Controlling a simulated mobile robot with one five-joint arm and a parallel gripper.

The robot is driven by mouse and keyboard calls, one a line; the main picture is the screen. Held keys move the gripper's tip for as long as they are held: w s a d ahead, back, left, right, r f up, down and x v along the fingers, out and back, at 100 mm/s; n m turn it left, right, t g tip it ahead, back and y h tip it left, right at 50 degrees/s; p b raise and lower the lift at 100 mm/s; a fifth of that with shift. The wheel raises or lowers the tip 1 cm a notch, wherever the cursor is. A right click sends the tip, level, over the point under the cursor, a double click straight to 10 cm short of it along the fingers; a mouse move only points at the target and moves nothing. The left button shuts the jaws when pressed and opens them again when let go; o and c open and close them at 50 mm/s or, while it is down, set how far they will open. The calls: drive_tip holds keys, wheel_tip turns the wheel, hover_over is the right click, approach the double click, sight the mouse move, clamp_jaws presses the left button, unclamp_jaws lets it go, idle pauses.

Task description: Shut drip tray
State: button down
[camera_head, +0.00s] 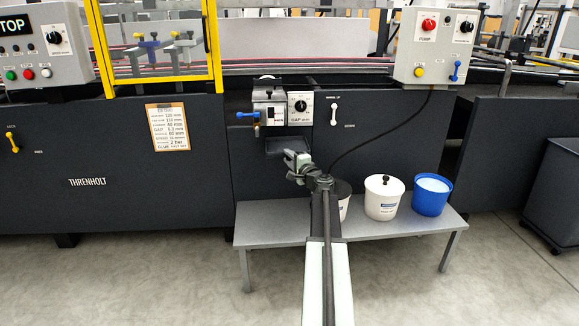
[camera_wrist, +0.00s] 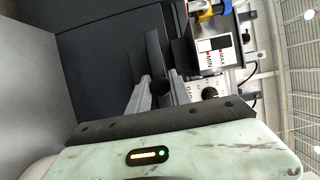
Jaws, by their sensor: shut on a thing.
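The drip tray (camera_head: 275,146) is a dark, shallow tray below the glue unit on the machine's front. It sticks out from the dark panel. My gripper (camera_head: 293,158) is at the tray's front right, shut on its front part. In the wrist view, which is turned sideways, my gripper (camera_wrist: 160,92) has its two grey fingers closed around a dark edge of the drip tray (camera_wrist: 154,52). The exact grip point is partly hidden by the fingers.
The glue unit (camera_head: 269,101) with a blue lever and a gap dial (camera_head: 299,104) sits just above. A grey bench (camera_head: 270,232) below carries a lidded white bucket (camera_head: 384,200), a blue bucket (camera_head: 432,196) and another container behind my arm. A black cable hangs at right.

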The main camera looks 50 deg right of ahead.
drive_tip(key=w+d, duration=0.4)
drive_tip(key=w, duration=0.1)
drive_tip(key=shift+w+d, duration=0.15)
drive_tip(key=shift+d, duration=0.1)
drive_tip(key=c, duration=1.2)
unclamp_jaws()
drive_tip(key=v, duration=0.7)
drive_tip(key=shift+s+a, duration=0.2)
drive_tip(key=shift+s, duration=0.15)
drive_tip(key=shift+w, duration=0.1)
